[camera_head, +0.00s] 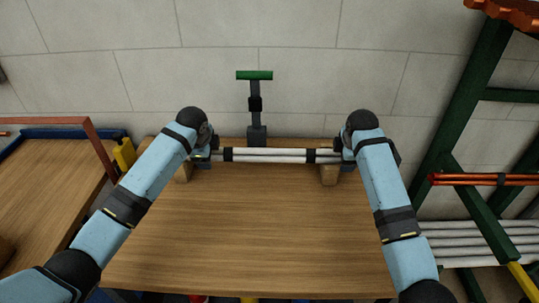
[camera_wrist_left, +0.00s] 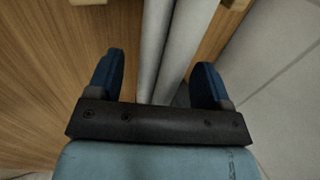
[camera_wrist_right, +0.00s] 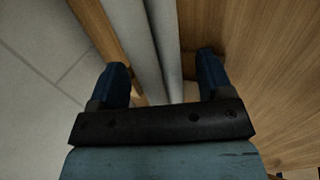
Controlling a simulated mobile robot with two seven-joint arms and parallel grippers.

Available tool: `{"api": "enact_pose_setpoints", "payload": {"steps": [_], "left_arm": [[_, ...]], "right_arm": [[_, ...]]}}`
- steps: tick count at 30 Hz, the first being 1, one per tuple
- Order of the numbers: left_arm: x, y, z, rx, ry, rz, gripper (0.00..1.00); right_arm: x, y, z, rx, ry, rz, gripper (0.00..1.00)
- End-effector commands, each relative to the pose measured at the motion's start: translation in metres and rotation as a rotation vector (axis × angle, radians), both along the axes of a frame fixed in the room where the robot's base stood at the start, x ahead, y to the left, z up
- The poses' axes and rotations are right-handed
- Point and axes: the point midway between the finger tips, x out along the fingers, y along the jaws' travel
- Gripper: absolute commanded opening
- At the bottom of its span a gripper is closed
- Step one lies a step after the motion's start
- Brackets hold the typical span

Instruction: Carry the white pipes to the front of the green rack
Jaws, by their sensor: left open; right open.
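A bundle of white pipes (camera_head: 270,155) with black bands lies level across wooden blocks at the back of the wooden table (camera_head: 245,230). My left gripper (camera_head: 203,158) is at the left end of the pipes. In the left wrist view its fingers (camera_wrist_left: 158,80) are open, one on each side of two pipes (camera_wrist_left: 172,45). My right gripper (camera_head: 346,158) is at the right end. In the right wrist view its fingers (camera_wrist_right: 165,80) are open on both sides of the pipes (camera_wrist_right: 163,40). The green rack (camera_head: 462,95) stands at the right.
Copper pipes (camera_head: 485,180) and more white pipes (camera_head: 480,240) lie on the rack's levels. A dark stand with a green bar (camera_head: 255,75) rises behind the table's middle. Another wooden table (camera_head: 45,190) with a red-brown frame is at the left. The table's front and middle are clear.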

Motion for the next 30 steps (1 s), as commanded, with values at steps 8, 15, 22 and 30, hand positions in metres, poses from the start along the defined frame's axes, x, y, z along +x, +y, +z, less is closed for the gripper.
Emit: {"api": "enact_pose_setpoints", "payload": {"steps": [8, 15, 22, 30], "left_arm": [[0.0, 0.0, 0.0, 0.0, 0.0, 0.0, 0.55], [0.0, 0.0, 0.0, 0.0, 0.0, 0.0, 0.08], [0.0, 0.0, 0.002, 0.0, -0.001, 0.0, 0.08], [0.0, 0.0, 0.021, 0.0, -0.001, 0.0, 0.08]], "right_arm": [[0.0, 0.0, 0.0, 0.0, 0.0, 0.0, 0.55], [0.0, 0.0, 0.0, 0.0, 0.001, -0.001, 0.08], [0.0, 0.0, 0.002, 0.0, 0.0, -0.001, 0.08], [0.0, 0.0, 0.021, 0.0, 0.0, -0.001, 0.08]]}}
